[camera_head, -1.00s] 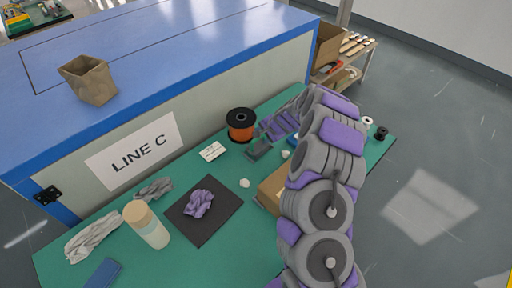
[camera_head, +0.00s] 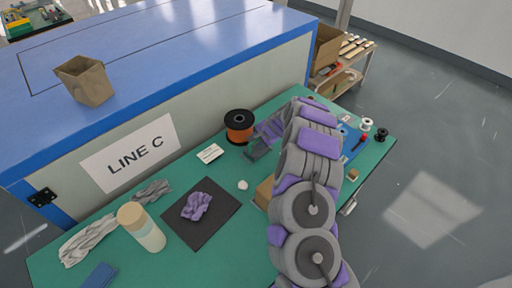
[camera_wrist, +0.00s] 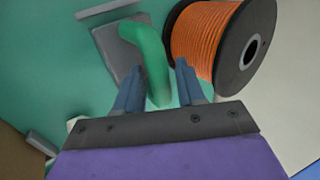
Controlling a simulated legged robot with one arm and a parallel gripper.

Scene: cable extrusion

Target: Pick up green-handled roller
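The green-handled roller shows in the wrist view as a curved green handle (camera_wrist: 152,60) beside a flat grey part (camera_wrist: 116,42). My gripper (camera_wrist: 158,67) is open, with its two blue-grey fingers on either side of the handle. A small gap seems to show between the handle and each finger. The handle's lower end lies between the fingers. In the head view, my gripper (camera_head: 262,148) is low over the bench near the orange spool, and the roller there is mostly hidden by my arm.
The orange cable spool (camera_head: 239,126) stands close beside the handle; it fills the upper right of the wrist view (camera_wrist: 205,38). A white card (camera_head: 209,153), a black mat (camera_head: 219,216) with a purple cloth, a bottle (camera_head: 143,228) and a cardboard box (camera_head: 264,192) are on the green bench.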

